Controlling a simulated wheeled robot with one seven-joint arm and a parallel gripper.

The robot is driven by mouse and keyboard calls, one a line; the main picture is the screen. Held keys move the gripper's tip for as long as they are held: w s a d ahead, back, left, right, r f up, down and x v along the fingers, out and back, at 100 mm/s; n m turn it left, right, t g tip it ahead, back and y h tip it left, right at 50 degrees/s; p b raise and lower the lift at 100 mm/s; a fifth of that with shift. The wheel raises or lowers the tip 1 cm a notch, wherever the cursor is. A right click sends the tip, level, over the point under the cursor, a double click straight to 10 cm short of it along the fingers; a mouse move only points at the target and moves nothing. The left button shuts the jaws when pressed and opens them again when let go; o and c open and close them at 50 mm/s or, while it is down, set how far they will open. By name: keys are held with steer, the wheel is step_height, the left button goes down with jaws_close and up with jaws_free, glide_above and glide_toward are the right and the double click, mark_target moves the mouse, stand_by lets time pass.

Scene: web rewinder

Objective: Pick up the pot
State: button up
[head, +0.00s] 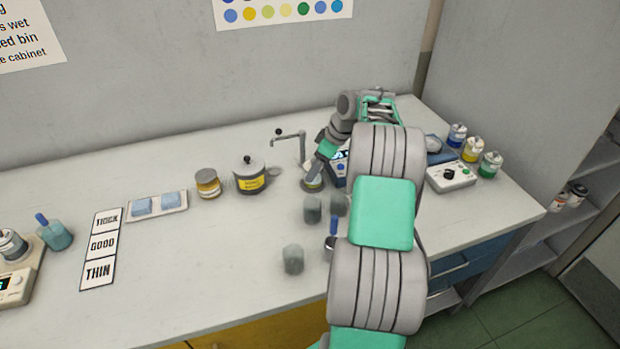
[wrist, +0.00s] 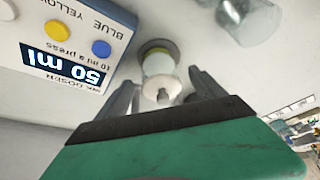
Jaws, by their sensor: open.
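A small pale pot (wrist: 158,64) with a yellow-green band shows between my finger tips in the wrist view. In the head view this pot (head: 312,185) is partly hidden under my gripper. My gripper (head: 317,174) is open and points down at it, beside the dosing unit. In the wrist view my gripper (wrist: 160,88) has one finger on each side of the pot's near end; I cannot tell whether either finger touches it.
The blue and white dosing unit (wrist: 70,45), reading 50 ml, is close on the left in the wrist view. Clear cups (head: 293,259) stand nearer on the bench (head: 190,285). An amber jar (head: 208,184) and a tap-like stand (head: 301,148) are left of my gripper.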

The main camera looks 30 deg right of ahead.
steer(key=x, duration=0.4)
steer(key=shift+f, duration=0.1)
steer(key=c, duration=1.5)
